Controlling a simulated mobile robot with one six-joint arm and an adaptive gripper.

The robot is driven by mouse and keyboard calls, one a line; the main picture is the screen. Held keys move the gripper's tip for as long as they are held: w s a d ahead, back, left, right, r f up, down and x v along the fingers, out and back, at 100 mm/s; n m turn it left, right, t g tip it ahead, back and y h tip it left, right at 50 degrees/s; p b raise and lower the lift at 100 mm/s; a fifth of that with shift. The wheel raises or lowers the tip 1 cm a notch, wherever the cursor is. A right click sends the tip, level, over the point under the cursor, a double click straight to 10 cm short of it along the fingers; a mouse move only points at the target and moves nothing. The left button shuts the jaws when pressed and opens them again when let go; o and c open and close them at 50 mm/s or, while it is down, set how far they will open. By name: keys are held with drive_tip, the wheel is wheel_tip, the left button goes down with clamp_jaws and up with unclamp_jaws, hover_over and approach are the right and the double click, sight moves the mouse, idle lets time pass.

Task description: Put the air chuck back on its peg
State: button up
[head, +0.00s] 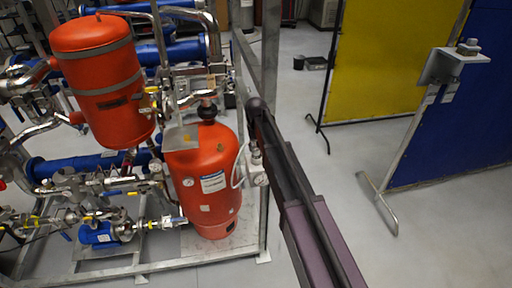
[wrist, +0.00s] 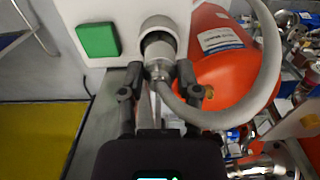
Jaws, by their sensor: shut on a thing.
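In the wrist view, my gripper (wrist: 158,88) is shut on the air chuck (wrist: 158,48), a grey metal fitting with a rounded top. One dark finger is on each side of its lower part. A thick grey hose (wrist: 268,75) runs from it and loops up to the right. The chuck's top lies over the face of a white box (wrist: 88,12) with a green square (wrist: 97,40). No peg is clearly visible, and I cannot tell whether the chuck touches the box. In the head view, my arm hides most of this area, and I cannot make out the gripper.
In the head view, an orange tank (head: 205,190) stands close left of my arm, with a second orange tank (head: 98,75), pipes and valves on a metal skid. A yellow panel (head: 385,60) and a blue panel (head: 465,115) stand right. Grey floor (head: 430,240) is open at right.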

drive_tip(key=shift+f+b, duration=0.35)
drive_tip(key=shift+f, duration=0.1)
drive_tip(key=o, duration=1)
drive_tip(key=shift+o, duration=1.2)
drive_tip(key=shift+r, duration=0.15)
drive_tip(key=shift+r+p, duration=3.65)
drive_tip(key=shift+p, duration=0.15)
